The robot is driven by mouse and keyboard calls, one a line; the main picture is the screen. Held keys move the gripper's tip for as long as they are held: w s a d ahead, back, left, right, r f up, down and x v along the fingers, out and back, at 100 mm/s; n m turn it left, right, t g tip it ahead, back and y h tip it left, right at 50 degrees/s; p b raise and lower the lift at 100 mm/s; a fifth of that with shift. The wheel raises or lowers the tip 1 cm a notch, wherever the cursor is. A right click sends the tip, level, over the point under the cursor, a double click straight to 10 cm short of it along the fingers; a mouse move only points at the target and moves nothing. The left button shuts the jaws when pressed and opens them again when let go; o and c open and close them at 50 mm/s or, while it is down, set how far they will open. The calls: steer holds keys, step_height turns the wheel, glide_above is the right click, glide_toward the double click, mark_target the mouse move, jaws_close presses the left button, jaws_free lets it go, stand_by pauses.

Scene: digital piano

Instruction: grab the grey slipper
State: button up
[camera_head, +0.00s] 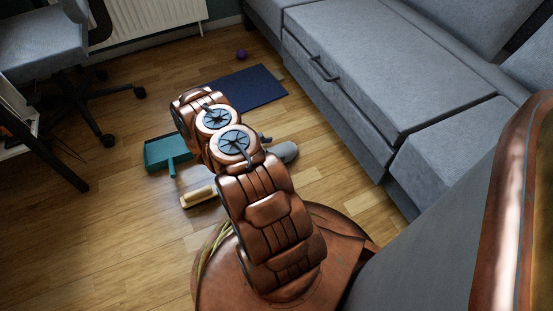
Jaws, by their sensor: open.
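A rounded grey thing, which looks like the grey slipper (287,152), lies on the wooden floor just right of my copper arm. Its left part is hidden behind the arm, so I cannot see its whole shape. My arm rises from the base and bends over at the top. My gripper is hidden behind the arm links, so its distance from the slipper cannot be seen. A small dark piece shows beside the arm near the slipper, too small to identify.
A teal dustpan (167,153) and a wooden-backed brush (199,196) lie left of my arm. A dark blue mat (255,90) and a purple ball (241,54) lie beyond. A grey sofa (360,65) bounds the right; an office chair (50,45) stands left. The lower-left floor is clear.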

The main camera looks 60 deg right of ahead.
steer(key=shift+x, duration=1)
steer(key=c, duration=0.9)
